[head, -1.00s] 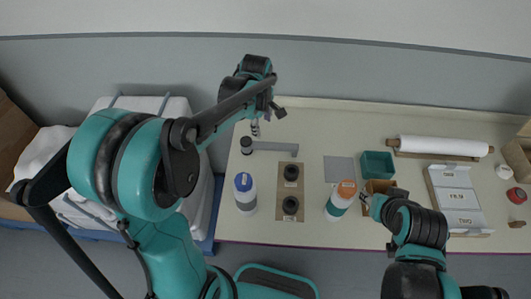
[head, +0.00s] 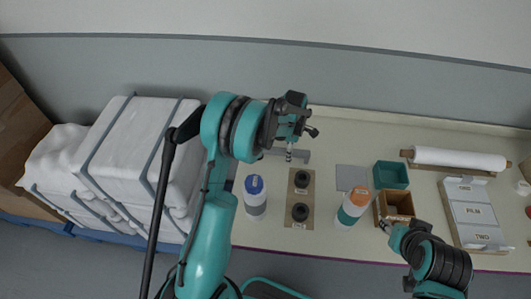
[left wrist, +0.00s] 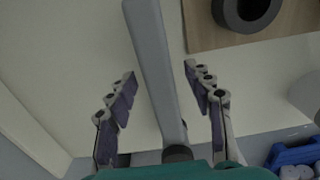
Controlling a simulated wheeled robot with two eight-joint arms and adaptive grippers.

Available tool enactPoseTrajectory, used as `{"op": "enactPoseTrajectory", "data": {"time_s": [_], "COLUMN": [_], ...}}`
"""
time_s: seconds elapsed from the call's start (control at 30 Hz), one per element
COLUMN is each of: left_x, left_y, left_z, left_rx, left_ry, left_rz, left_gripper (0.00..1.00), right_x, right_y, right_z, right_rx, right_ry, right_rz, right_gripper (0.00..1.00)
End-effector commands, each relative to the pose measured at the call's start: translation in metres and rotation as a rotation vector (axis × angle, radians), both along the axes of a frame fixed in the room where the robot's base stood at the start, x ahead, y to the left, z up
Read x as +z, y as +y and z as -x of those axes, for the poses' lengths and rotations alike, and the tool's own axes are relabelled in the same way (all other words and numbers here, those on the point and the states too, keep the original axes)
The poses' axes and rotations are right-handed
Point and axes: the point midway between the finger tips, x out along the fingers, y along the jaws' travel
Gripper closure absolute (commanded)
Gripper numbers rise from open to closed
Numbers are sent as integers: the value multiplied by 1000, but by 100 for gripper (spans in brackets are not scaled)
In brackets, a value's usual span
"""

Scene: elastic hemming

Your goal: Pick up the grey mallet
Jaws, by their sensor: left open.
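The grey mallet (head: 302,155) lies on the table at its left part. In the head view my left wrist hides much of it. In the left wrist view its long grey bar (left wrist: 155,70) runs between the fingers, with a dark end piece at the bottom. My left gripper (head: 289,154) is open over the mallet, one finger on each side of the bar in the left wrist view (left wrist: 161,76), with gaps visible on both sides. My right gripper (head: 385,225) is by the brown box; its jaws are too small to tell.
A blue-capped bottle (head: 255,203) and a brown board (head: 291,216) with two dark rings stand in front. An orange-capped bottle (head: 348,214), grey sheet (head: 351,178), green bin (head: 391,174) and brown box (head: 397,202) are to the right. White wrapped bales (head: 125,150) stand left.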

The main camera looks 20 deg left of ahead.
Motion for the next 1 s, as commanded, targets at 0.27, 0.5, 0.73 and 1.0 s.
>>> {"op": "enactPoseTrajectory", "data": {"time_s": [0.27,0.5,0.73,1.0], "left_x": [-13,-13,-13,-1], "left_y": [0,0,0,0], "left_z": [0,0,0,0], "left_rx": [-1,-1,-1,-1], "left_ry": [0,0,0,0], "left_rz": [0,0,0,0], "left_gripper": [48,100,100,100], "right_x": [-3,-3,-3,0], "right_y": [0,0,0,0], "right_z": [0,0,0,0], "right_rx": [0,0,0,0], "right_ry": [0,0,0,0], "right_rz": [0,0,0,0], "right_gripper": [60,60,60,60]}}
